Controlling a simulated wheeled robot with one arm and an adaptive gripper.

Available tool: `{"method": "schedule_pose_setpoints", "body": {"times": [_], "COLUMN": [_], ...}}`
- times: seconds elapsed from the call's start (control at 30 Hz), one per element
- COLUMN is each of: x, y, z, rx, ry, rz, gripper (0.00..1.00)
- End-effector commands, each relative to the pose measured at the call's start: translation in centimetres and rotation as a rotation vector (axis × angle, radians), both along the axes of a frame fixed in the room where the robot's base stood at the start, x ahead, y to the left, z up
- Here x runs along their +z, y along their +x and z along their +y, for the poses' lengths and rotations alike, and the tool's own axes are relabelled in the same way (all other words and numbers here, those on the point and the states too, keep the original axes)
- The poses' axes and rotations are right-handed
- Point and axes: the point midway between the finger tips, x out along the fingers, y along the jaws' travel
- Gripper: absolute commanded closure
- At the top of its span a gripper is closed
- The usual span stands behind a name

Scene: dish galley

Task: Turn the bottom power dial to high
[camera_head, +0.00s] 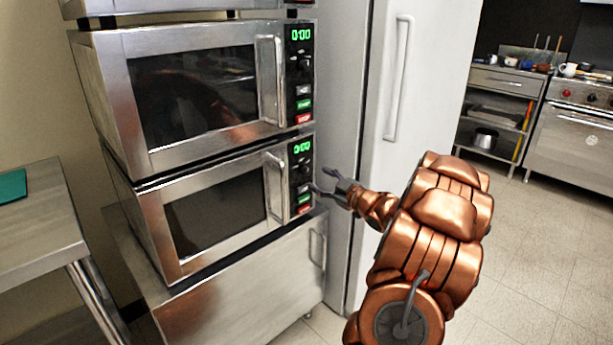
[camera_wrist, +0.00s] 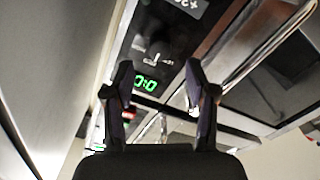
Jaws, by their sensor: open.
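The bottom microwave (camera_head: 215,207) is the lower of two steel ones fully seen in the head view. Its dark control panel (camera_head: 301,172) has a green display reading zeros, with dark dials (camera_head: 302,174) below it. The dial setting is too small and dark to read. My gripper (camera_head: 322,180) is open and empty, just right of this panel, its fingers pointing towards it. In the wrist view, the fingertips (camera_wrist: 158,78) stand apart in front of the panel. The green display (camera_wrist: 145,84) shows between them, and small white dial markings (camera_wrist: 155,61) show above it.
Another microwave (camera_head: 200,85) stands directly above, with its own dials. The bottom microwave's vertical door handle (camera_head: 276,188) sticks out left of the panel. A tall white fridge (camera_head: 415,80) stands close on the right. A steel table (camera_head: 40,225) is at the left. Floor is clear at right.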

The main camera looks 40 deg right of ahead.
Motion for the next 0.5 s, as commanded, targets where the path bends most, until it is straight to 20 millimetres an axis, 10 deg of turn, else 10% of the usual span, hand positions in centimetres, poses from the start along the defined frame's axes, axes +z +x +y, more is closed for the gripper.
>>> {"method": "schedule_pose_setpoints", "body": {"times": [0.5], "x": [-0.1], "y": [5.5], "z": [0.1], "rx": [0.003], "ry": [0.001], "rz": [0.002], "gripper": [0.44]}}
